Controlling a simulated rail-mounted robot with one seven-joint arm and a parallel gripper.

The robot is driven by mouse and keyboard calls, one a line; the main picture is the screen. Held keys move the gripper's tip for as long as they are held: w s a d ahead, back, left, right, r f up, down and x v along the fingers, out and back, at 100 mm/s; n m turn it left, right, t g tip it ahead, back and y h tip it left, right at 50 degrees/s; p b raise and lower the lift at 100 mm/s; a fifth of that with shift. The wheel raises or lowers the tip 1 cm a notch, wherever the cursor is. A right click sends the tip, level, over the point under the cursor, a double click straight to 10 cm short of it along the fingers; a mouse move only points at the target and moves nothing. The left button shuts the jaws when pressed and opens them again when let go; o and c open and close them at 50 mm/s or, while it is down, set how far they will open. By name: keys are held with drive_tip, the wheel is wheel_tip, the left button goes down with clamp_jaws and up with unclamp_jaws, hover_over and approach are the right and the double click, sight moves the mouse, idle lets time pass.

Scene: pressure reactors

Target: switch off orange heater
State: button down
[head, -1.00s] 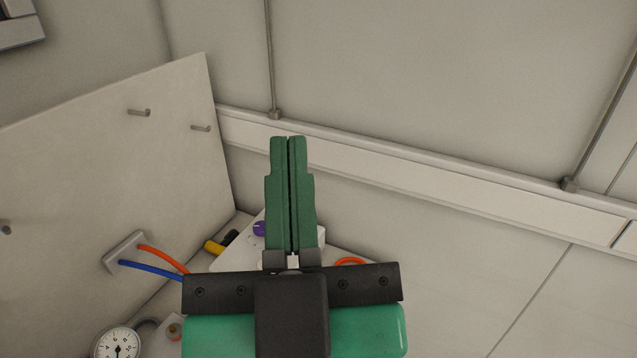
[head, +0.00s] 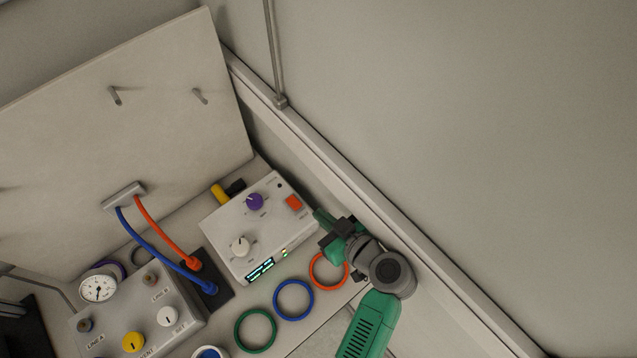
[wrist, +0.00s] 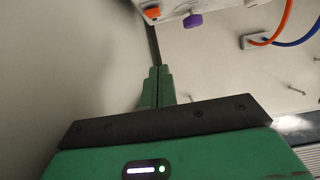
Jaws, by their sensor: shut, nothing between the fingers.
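A white control box (head: 262,225) sits on the bench in the middle of the head view.
Orange, blue and green rings (head: 294,300) lie in front of the box. Orange and blue hoses (head: 158,252) run from a wall plate to a black block. A second box with a gauge (head: 98,289) stands at lower left. A wall ledge (head: 400,215) runs close behind my gripper.

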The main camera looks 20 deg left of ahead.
hover_over(298, 209)
wheel_tip(298, 209, down, 4)
drive_tip(key=shift+f, duration=0.1)
drive_tip(key=f, duration=0.2)
drive_tip(key=shift+s+d+f+b, duration=0.25)
drive_tip(key=shift+d+f+b, duration=0.1)
drive_tip(key=shift+d, duration=0.05)
drive_tip(key=shift+f, duration=0.5)
